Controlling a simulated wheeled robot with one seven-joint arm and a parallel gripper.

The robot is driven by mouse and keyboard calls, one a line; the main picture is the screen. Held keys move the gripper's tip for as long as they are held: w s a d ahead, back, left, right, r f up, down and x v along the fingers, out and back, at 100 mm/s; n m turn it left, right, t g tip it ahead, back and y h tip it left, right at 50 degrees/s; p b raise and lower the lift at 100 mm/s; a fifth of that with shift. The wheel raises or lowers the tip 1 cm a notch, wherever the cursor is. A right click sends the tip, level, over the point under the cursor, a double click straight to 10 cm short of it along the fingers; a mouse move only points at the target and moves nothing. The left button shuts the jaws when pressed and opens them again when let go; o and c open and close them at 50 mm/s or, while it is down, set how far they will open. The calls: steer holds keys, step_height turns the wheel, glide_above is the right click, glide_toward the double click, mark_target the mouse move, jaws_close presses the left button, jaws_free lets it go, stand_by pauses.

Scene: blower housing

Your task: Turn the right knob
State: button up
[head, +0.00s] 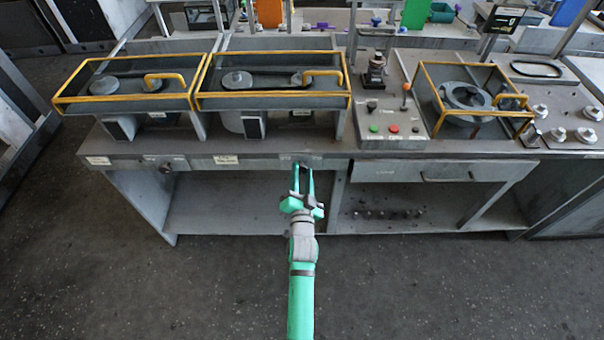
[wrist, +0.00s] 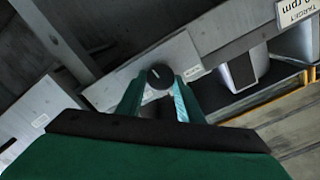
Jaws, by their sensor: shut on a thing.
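The right knob (wrist: 160,75) is a small dark round knob with a pale mark on its face, on the grey front strip of the bench. In the wrist view it sits between the tips of my gripper (wrist: 160,85), one green finger on each side. In the head view my gripper (head: 303,172) reaches the bench's front edge below the second yellow-framed box, shut on the knob. There the fingers mostly hide the knob. A left knob (head: 166,167) sits farther left on the same front strip.
Two yellow-framed clear covers (head: 275,100) stand on the bench above. To the right are a panel with green and red buttons (head: 393,127) and a third framed unit (head: 465,95). A drawer (head: 430,171) is at the right. The floor in front is clear.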

steer(key=o, duration=1.1)
steer(key=shift+c, duration=0.2)
steer(key=shift+s, duration=0.1)
steer(key=s, duration=1)
steer(key=shift+s, duration=0.3)
steer(key=shift+s+f, duration=0.1)
